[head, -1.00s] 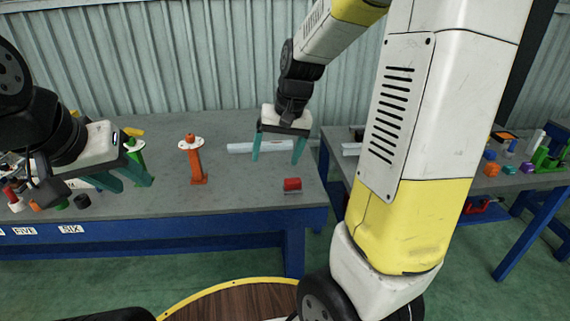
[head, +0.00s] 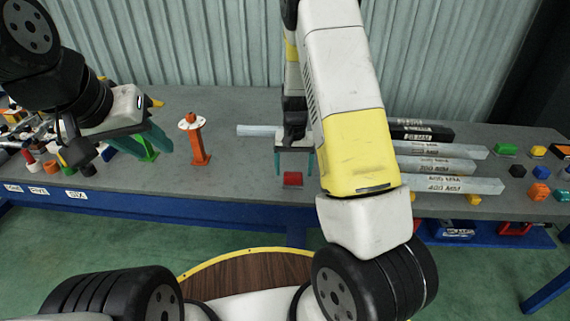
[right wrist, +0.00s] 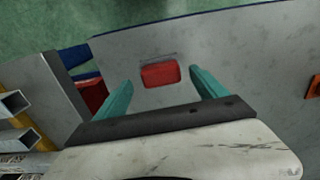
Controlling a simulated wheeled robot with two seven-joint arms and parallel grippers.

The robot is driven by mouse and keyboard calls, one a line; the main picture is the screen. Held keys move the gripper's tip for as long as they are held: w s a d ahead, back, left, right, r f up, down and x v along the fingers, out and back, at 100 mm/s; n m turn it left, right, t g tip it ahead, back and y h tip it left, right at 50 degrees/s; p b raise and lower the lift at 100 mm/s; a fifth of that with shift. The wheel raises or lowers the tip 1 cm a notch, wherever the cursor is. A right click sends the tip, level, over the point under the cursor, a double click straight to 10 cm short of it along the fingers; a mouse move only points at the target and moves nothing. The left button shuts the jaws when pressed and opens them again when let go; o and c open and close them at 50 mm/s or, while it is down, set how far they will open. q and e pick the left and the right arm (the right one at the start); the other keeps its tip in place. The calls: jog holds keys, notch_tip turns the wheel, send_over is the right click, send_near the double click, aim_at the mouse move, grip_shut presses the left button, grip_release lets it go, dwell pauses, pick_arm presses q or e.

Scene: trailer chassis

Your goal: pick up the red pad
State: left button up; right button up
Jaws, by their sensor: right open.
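The red pad (head: 293,179) is a small red block lying on the grey workbench (head: 240,185) near its front edge, on or beside a thin grey piece. It also shows in the right wrist view (right wrist: 160,74), beyond and between the two green fingers. My right gripper (head: 296,172) is open and empty; its fingers are above and around the pad's sides in the head view, without clear contact. My arm hides part of it. My left gripper (head: 150,150) is at the left over the bench by a green post; its fingers are apart with nothing visible between them.
An orange post with a white disc (head: 196,140) stands left of the pad. Long grey bars marked in mm (head: 445,167) lie to the right, with small coloured blocks (head: 540,190) beyond. The bench between post and pad is clear.

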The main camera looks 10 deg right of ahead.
aim_at(293, 174)
jog(key=shift+f, duration=1.5)
jog(key=shift+a, duration=0.1)
jog(key=c, duration=1.6)
jog(key=shift+r, duration=0.2)
jog(key=shift+r, duration=0.3)
notch_tip(293, 174, up, 3)
jog(key=shift+s+a+f, duration=0.1)
jog(key=shift+s+a, duration=0.05)
jog(key=s+a+r, duration=0.1)
jog(key=s+a, duration=0.8)
jog(key=s, duration=0.3)
jog(key=shift+s+a+r, duration=0.15)
jog(key=shift+s+a, duration=0.05)
jog(key=shift+a, duration=0.05)
